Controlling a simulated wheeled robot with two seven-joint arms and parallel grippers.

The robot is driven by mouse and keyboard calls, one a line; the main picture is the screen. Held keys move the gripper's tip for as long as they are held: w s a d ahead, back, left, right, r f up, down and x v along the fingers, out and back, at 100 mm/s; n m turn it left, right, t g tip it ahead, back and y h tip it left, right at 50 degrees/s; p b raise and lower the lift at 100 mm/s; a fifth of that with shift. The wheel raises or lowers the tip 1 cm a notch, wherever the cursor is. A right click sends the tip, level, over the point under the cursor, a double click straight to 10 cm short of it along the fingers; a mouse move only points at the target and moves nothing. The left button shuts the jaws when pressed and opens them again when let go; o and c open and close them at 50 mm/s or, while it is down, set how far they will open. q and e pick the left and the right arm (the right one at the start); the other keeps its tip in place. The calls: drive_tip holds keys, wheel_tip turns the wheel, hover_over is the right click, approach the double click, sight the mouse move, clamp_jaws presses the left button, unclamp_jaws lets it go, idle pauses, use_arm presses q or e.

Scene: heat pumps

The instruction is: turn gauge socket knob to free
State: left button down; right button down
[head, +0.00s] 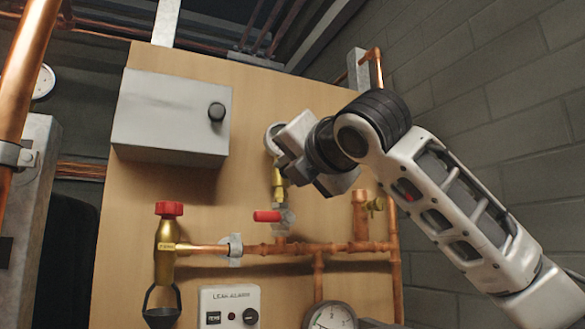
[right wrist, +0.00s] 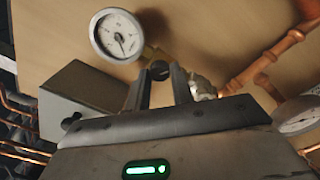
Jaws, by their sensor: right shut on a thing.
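A round white gauge (right wrist: 118,36) stands on a brass socket (right wrist: 152,54) in the right wrist view. In the head view the brass socket (head: 279,188) shows below my right gripper (head: 287,165), which covers part of the gauge (head: 271,138). In the right wrist view a small dark round knob (right wrist: 160,70) sits between the fingertips of my right gripper (right wrist: 161,78). The gripper is shut on this knob. The knob's marking, and so its setting, cannot be read. My left gripper is in neither view.
A grey box (head: 170,115) with a black knob hangs upper left on the wooden board. A red-handled valve (head: 267,216) sits just below the socket, above a copper pipe (head: 330,247). A red-topped brass valve (head: 167,245), a leak alarm (head: 229,307) and another gauge (head: 330,317) are lower down.

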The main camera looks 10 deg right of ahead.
drive_tip(key=shift+f+n, duration=0.15)
drive_tip(key=shift+n, duration=0.85)
drive_tip(key=shift+f, duration=0.1)
drive_tip(key=c, duration=1.2)
unclamp_jaws()
drive_tip(key=shift+s, duration=0.1)
use_arm(q)
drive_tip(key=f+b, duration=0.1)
drive_tip(key=b, duration=0.1)
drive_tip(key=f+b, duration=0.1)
drive_tip(key=b, duration=0.1)
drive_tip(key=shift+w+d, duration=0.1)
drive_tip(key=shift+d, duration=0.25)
use_arm(e)
drive_tip(key=s+d, duration=0.3)
drive_tip(key=s, duration=1.2)
drive_tip(key=shift+s, duration=0.3)
